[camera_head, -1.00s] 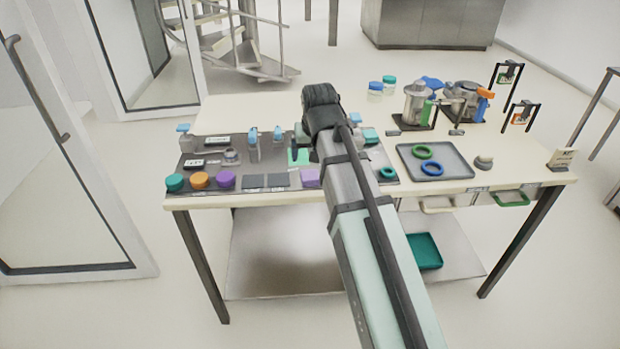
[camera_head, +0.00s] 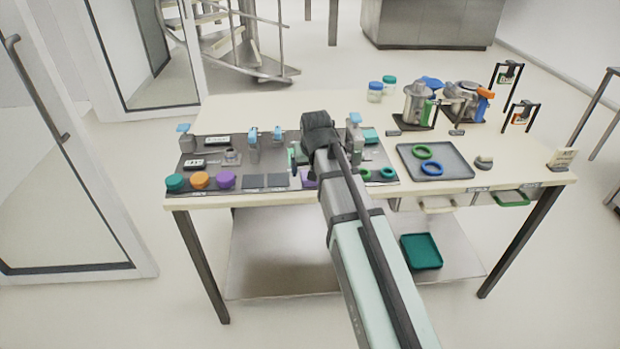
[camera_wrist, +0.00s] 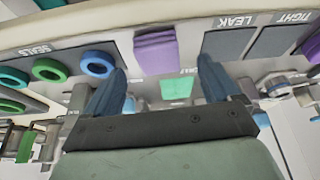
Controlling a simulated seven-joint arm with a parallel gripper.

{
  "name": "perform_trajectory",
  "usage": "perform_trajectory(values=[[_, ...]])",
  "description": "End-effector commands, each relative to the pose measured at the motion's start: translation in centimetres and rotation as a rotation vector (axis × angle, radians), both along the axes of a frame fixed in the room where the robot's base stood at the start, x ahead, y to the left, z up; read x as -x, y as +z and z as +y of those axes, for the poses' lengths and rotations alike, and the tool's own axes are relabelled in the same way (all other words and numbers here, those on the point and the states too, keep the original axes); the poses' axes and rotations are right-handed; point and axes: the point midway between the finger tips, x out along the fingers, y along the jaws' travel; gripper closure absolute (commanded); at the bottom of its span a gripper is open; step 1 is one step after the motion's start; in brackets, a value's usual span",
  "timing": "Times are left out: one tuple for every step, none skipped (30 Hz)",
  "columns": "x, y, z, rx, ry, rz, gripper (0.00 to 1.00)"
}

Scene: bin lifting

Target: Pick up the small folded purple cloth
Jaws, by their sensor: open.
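The small folded purple cloth (camera_wrist: 155,50) lies as a neat stack on the dark mat near the table's front edge. In the head view only a part of the cloth (camera_head: 308,181) shows beside my arm. My gripper (camera_wrist: 162,66) is open, with its two blue-grey fingers spread wide. In the wrist view the cloth shows between the fingers, a little past their tips and nearer the left one. The fingers are apart from it. In the head view my wrist hides most of the gripper (camera_head: 302,165).
Blue and green seal rings (camera_wrist: 97,64) lie to one side of the cloth, and dark LEAK and TIGHT pads (camera_wrist: 230,43) to the other. Teal, orange and purple round caps (camera_head: 200,180) and small clamp-like devices (camera_head: 253,145) stand on the mat.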

Motion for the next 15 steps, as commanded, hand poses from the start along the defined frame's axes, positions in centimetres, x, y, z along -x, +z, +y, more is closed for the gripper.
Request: perform_trajectory(values=[[-0.3,-0.5,0.0,0.000,0.000,0.001,0.11],[-0.5,-0.8,-0.1,0.000,0.000,0.001,0.11],[-0.7,-1.2,-0.1,0.000,0.000,0.002,0.11],[-0.9,-1.6,-0.1,0.000,0.000,0.002,0.11],[-1.1,-1.9,-0.2,0.000,0.000,0.002,0.11],[-1.3,-2.4,-0.1,0.000,0.000,0.001,0.11],[-1.4,-2.7,-0.1,0.000,0.000,0.001,0.11],[-1.5,-3.0,-0.1,0.000,0.000,0.001,0.11],[-1.6,-3.3,-0.1,0.000,0.000,0.002,0.11],[-1.7,-3.5,-0.1,0.000,0.000,0.002,0.11],[-1.8,-3.6,-0.1,0.000,0.000,0.001,0.11],[-1.8,-3.7,-0.1,0.000,0.000,0.000,0.11],[-1.8,-3.8,-0.1,0.000,0.000,0.000,0.11],[-1.8,-3.8,-0.1,0.000,0.000,0.000,0.11],[-1.8,-3.8,-0.1,0.000,0.000,-0.001,0.11]])
